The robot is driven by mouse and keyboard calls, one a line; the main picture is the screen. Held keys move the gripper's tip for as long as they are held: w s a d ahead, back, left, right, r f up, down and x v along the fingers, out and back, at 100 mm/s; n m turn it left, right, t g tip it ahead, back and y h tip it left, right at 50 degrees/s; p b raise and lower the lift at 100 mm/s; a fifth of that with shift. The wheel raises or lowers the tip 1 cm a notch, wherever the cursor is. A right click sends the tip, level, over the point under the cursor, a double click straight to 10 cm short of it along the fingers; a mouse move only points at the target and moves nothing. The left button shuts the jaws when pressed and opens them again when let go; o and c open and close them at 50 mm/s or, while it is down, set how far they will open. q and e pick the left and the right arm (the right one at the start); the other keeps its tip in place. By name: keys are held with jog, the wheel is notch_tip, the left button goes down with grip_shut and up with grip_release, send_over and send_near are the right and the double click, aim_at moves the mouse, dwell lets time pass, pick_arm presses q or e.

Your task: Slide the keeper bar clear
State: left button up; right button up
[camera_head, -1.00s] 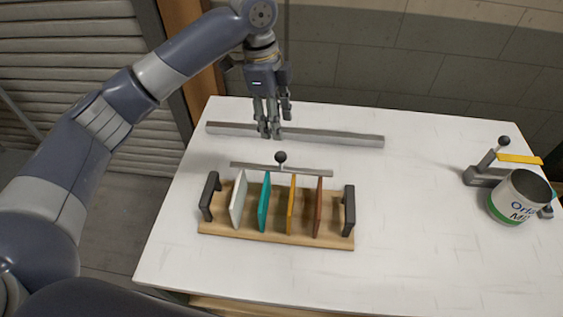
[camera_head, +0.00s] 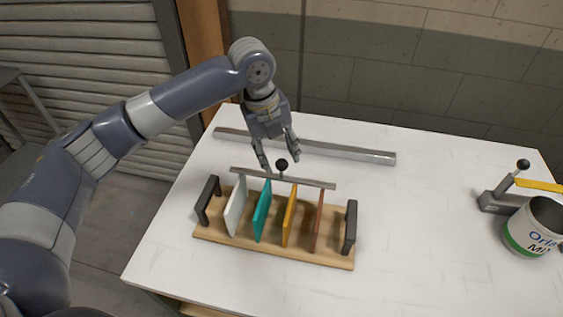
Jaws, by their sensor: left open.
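The keeper bar (camera_head: 310,183) is a thin grey bar with a black ball knob (camera_head: 281,165) on top near its middle. It lies along the back of the wooden rack (camera_head: 270,250), behind the upright plates. My left gripper (camera_head: 280,168) is open above the bar, with its fingers spread to either side of the knob in the picture. I cannot tell whether a finger touches the knob or the bar. The rack holds a white plate (camera_head: 236,206), a teal plate (camera_head: 262,212), a yellow plate (camera_head: 290,216) and a brown plate (camera_head: 318,222). My right gripper is not in view.
Black handles stand at the rack's left end (camera_head: 208,201) and right end (camera_head: 350,228). A long grey rail (camera_head: 345,152) lies behind the bar. A can (camera_head: 533,228) and a lever clamp (camera_head: 496,198) stand at the right. The white table (camera_head: 430,230) is clear between rack and can.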

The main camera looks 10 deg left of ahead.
aim_at(281, 160)
pick_arm(q)
jog(key=shift+w+d+f, duration=0.15)
jog(key=shift+d+f, duration=0.05)
jog(key=shift+f, duration=0.85)
jog(key=shift+w+d+f, duration=0.1)
jog(key=shift+d+f, duration=0.05)
jog(key=shift+f, duration=0.85)
grip_shut()
